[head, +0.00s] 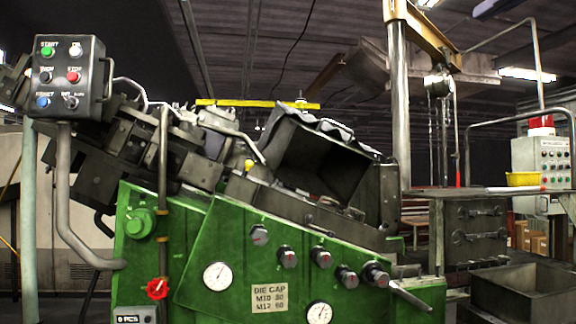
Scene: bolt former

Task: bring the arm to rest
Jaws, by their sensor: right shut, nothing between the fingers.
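The green bolt former (215,255) fills the middle of the head view. It has a dark open hopper (318,160) on top and a sloping front with gauges and knobs. My right gripper shows at most as a small grey piece (568,204) at the right edge. It is shut and empty, and apart from the machine's green front. Most of it and the rest of the right arm are cut off by the frame. My left gripper is not in view.
A push-button box (68,76) stands at upper left on a post. A hoist (438,84) hangs from a yellow beam at upper right. At right are a steel bin (522,292), a yellow bowl (523,179) and a control panel (541,158). A lever (408,296) sticks out low at centre right.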

